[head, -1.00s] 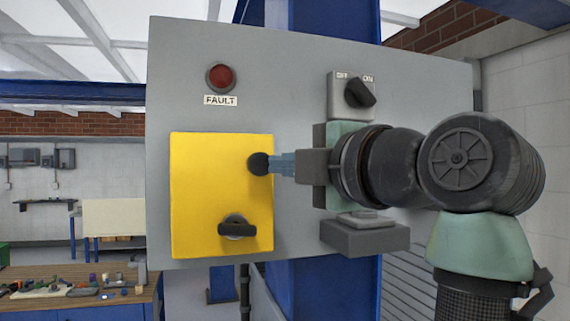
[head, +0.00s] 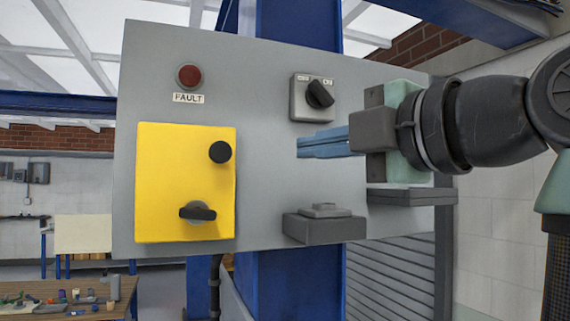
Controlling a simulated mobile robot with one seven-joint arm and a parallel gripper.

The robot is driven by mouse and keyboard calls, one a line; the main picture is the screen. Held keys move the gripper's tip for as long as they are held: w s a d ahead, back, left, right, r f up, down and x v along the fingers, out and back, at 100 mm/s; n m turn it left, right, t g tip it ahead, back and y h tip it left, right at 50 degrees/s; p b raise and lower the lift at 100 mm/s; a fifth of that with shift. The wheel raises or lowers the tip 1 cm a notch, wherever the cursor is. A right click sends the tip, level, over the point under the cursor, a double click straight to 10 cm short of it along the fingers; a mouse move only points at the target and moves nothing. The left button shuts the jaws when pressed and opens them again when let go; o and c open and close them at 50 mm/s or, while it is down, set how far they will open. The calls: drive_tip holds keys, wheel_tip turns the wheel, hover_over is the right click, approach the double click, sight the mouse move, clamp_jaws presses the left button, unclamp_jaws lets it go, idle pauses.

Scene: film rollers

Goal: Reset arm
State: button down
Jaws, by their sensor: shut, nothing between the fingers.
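My gripper (head: 300,147) is at the centre right of the head view, in front of the grey panel (head: 265,80). Its blue fingers are shut, point left, and hold nothing. The fingertips are well apart from the round black knob (head: 220,152) on the yellow cover (head: 160,170). The gripper is below the rotary switch (head: 312,97) and above the grey block with a raised plate (head: 325,224). My arm extends off to the right.
A red FAULT lamp (head: 189,77) is at the panel's upper left. A black turn handle (head: 197,212) is low on the yellow cover. A wooden bench (head: 100,312) with small items stands at lower left. A white wall (head: 500,220) is at right.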

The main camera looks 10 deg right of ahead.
drive_tip(key=a+f+m+t+h+b, duration=0.2)
drive_tip(key=a+f+m+t+h, duration=0.35)
drive_tip(key=m, duration=0.75)
drive_tip(key=s+a+f+m+t+h, duration=0.1)
drive_tip(key=s+a+m+t, duration=0.1)
drive_tip(key=s+m, duration=0.3)
drive_tip(key=s+a+f+m+t+h+b, duration=0.1)
drive_tip(key=s+a+m+t, duration=0.1)
drive_tip(key=s+m, duration=0.3)
drive_tip(key=shift+s+a+f+t, duration=0.2)
drive_tip(key=shift+s+f+t, duration=0.2)
drive_tip(key=shift+s+t, duration=0.6)
drive_tip(key=shift+s, duration=0.15)
